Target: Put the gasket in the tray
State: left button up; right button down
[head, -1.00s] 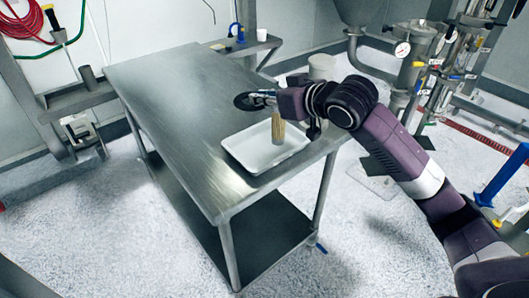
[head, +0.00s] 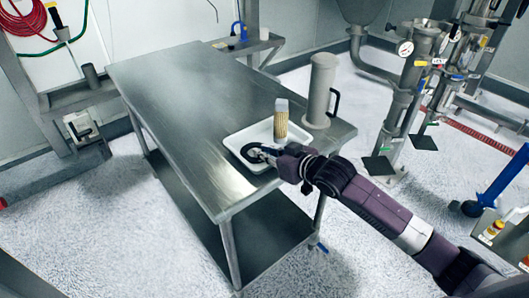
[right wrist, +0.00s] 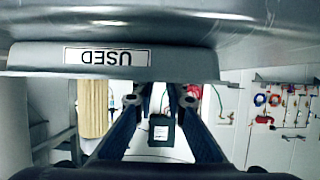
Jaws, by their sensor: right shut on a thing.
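The gasket (head: 250,147) is a black ring in the head view. My right gripper (head: 264,153) is shut on its right side, and the ring lies over the inside of the white tray (head: 233,146). I cannot tell whether it touches the tray floor. In the right wrist view the two fingers (right wrist: 160,101) reach up to the grey tray wall (right wrist: 190,65), which bears an upside-down "USED" label. The gasket is not clear in that view. My left gripper is not in view.
A beige ribbed cylinder (head: 281,124) stands upright at the tray's back. A tall metal canister (head: 318,90) with a dark handle stands right of the tray. The left and far parts of the steel table (head: 180,95) are clear.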

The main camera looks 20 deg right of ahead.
jog(key=shift+f, duration=0.15)
jog(key=c, duration=2)
grip_release()
jog(key=shift+o, duration=0.2)
jog(key=v, duration=1.2)
jog(key=shift+b, duration=0.4)
